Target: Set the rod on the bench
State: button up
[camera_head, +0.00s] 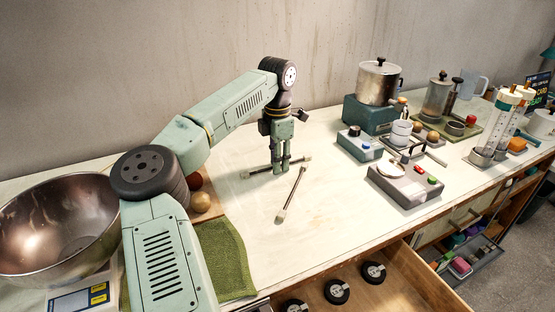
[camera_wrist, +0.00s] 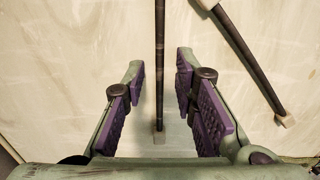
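A thin dark rod with pale end caps (camera_head: 257,171) appears to lie on the pale bench top (camera_head: 335,225), below my gripper (camera_head: 281,170). In the wrist view this rod (camera_wrist: 159,70) runs lengthwise between the purple finger pads of my gripper (camera_wrist: 161,95), with a gap on both sides. My gripper is open and low over the bench, pointing down. A second similar rod (camera_head: 292,194) lies at an angle in front of it, its far end close to the first rod. It also shows at the right of the wrist view (camera_wrist: 245,55), outside the fingers.
A metal bowl (camera_head: 60,225), a scale (camera_head: 80,300), a green cloth (camera_head: 226,258) and small balls (camera_head: 201,202) are at the left. Lab devices, including a hot plate (camera_head: 405,185), stand to the right. An open drawer (camera_head: 400,285) juts out in front.

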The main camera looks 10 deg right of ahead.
notch_tip(320, 180, up, 12)
jog(key=b, duration=0.2)
jog(key=shift+r, duration=0.15)
dwell(0.8)
